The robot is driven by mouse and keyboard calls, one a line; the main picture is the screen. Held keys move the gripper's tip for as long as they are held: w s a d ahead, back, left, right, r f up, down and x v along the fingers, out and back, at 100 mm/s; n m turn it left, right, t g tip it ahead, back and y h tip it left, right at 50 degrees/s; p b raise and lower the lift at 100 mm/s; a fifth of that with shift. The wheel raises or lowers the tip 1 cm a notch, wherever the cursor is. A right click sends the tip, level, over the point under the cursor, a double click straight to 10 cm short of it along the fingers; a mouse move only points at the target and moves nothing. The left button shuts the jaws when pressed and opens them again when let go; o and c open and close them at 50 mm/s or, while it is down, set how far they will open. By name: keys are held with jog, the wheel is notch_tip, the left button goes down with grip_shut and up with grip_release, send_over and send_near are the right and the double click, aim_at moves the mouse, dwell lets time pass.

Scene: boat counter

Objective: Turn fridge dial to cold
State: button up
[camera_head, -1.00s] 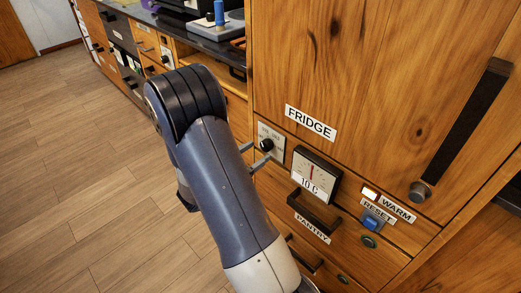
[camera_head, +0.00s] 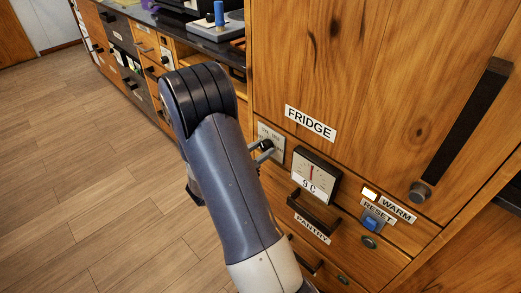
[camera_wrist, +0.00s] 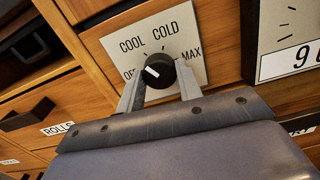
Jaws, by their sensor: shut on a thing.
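The fridge dial is a black knob (camera_wrist: 163,66) with a white mark, on a pale plate (camera_wrist: 190,38) lettered COOL, COLD and MAX, with a partly hidden label at lower left. The white mark points left and slightly up, short of COLD. My gripper (camera_wrist: 160,82) is shut on the dial knob, one finger on each side. In the head view the knob is partly covered by my fingers, and the plate (camera_head: 264,131) shows left of the gauge. The gauge (camera_head: 314,172) beside it reads 9 C; it also shows in the wrist view (camera_wrist: 290,64).
The FRIDGE label (camera_head: 310,123) is above the dial. A lit lamp (camera_head: 370,193) is beside the WARM label (camera_head: 397,209), above a blue RESET button (camera_head: 371,224). The PANTRY drawer handle (camera_head: 314,209) sticks out below the gauge. Open floor lies left.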

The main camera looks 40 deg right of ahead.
jog(key=shift+c, duration=1.3)
jog(key=shift+f+m+b, duration=0.1)
jog(key=shift+m+b, duration=0.3)
jog(key=shift+b, duration=0.1)
jog(key=shift+f+m+b, duration=0.15)
jog(key=shift+m+b, duration=0.75)
jog(key=shift+b, duration=0.35)
jog(key=m+b, duration=0.2)
jog(key=b, duration=0.1)
jog(key=shift+m, duration=0.4)
jog(key=m+b, duration=0.3)
jog(key=b, duration=0.1)
jog(key=m+b, duration=0.3)
jog(key=b, duration=0.1)
jog(key=shift+r+m, duration=0.25)
jog(key=shift+m, duration=0.05)
